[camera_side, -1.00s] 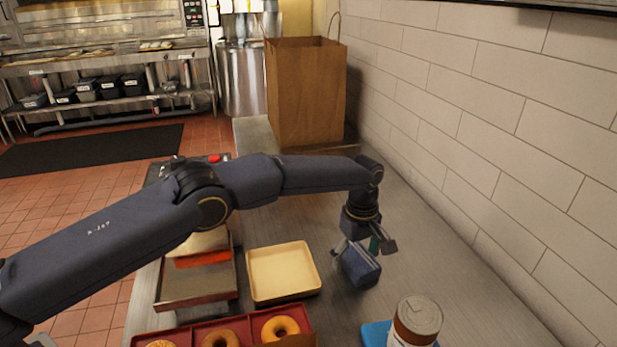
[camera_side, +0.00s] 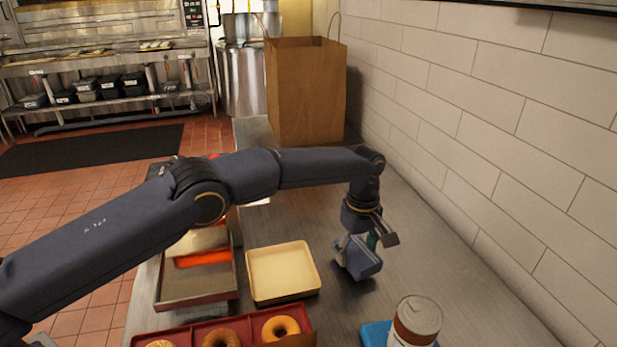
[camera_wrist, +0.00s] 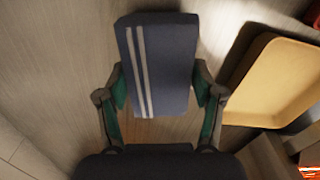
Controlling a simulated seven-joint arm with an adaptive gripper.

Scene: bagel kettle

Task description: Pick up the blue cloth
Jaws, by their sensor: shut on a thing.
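The blue cloth (camera_wrist: 170,62) is a folded block with two white stripes, seen in the wrist view between the two fingers. My gripper (camera_wrist: 162,92) is shut on it, with a green-padded finger against each side. In the side view my gripper (camera_side: 366,242) points down over the counter, and the cloth (camera_side: 360,258) hangs tilted between its fingers. A dark shadow lies under the cloth; it looks a little above the counter, though the gap is hard to judge.
A cream tray (camera_side: 284,273) sits just left of the cloth and also shows in the wrist view (camera_wrist: 275,85). A paper bag (camera_side: 305,95) stands behind. A tiled wall (camera_side: 500,120) bounds the right.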

